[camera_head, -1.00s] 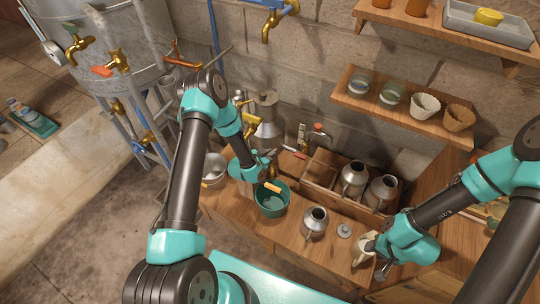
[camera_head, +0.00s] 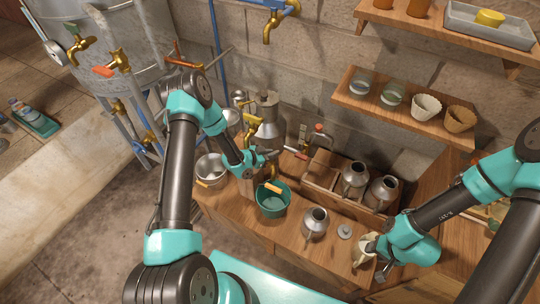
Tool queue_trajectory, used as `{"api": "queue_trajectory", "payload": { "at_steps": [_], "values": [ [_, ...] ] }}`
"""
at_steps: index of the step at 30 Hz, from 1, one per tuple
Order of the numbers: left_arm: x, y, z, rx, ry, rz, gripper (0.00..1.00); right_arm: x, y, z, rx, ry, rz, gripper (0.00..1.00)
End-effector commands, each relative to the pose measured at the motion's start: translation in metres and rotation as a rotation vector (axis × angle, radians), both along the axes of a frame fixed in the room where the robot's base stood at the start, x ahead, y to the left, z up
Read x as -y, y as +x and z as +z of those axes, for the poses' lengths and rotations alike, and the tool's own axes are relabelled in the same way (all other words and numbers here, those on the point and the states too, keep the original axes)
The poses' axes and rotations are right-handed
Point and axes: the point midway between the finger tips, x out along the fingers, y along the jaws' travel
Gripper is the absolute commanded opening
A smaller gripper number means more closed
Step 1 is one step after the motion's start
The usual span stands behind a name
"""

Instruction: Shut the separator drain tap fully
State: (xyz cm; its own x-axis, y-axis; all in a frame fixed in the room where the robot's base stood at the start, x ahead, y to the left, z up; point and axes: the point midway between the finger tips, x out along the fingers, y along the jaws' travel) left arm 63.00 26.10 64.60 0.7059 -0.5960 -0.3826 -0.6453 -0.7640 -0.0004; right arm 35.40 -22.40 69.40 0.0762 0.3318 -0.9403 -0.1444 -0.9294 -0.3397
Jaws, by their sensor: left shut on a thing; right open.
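The separator looks to be the grey metal vessel (camera_head: 267,112) with brass fittings (camera_head: 250,127), standing behind my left arm against the block wall. My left gripper (camera_head: 270,158) is low in front of it, just above the green bucket (camera_head: 272,203). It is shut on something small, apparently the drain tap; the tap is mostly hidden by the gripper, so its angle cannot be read. My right gripper (camera_head: 369,250) is open at the right of the bench, beside a cream-coloured item (camera_head: 362,244).
A metal pot (camera_head: 209,167) stands left of the bucket. A metal can (camera_head: 314,222) and a small lid (camera_head: 344,231) are on the bench. A wooden crate (camera_head: 325,180) holds metal cans behind. A red-handled tap (camera_head: 318,131) is near the wall.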

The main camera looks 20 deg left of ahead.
Motion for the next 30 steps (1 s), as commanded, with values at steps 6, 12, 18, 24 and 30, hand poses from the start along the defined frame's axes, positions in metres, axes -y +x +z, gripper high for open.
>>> {"api": "queue_trajectory", "payload": {
  "at_steps": [6,12,18,24,30],
  "values": [
    [0.0,0.0,0.0,-0.001,-0.001,0.0,0.27,0.0,0.0,0.0,0.0,0.0,0.0,0.43],
    [0.0,0.0,0.0,-0.001,-0.001,0.0,0.4,0.0,0.0,0.0,0.0,0.0,0.0,0.43],
    [0.0,0.0,0.0,0.0,0.0,0.001,0.4,0.0,0.0,0.0,0.0,0.0,0.0,0.43],
    [-0.009,-0.009,0.005,0.0,-0.001,0.004,0.4,0.0,0.0,0.0,0.0,0.0,0.0,0.43],
    [-0.028,-0.031,0.017,-0.001,0.0,0.004,0.4,0.0,0.0,0.0,0.0,0.0,0.0,0.43]
  ]
}}
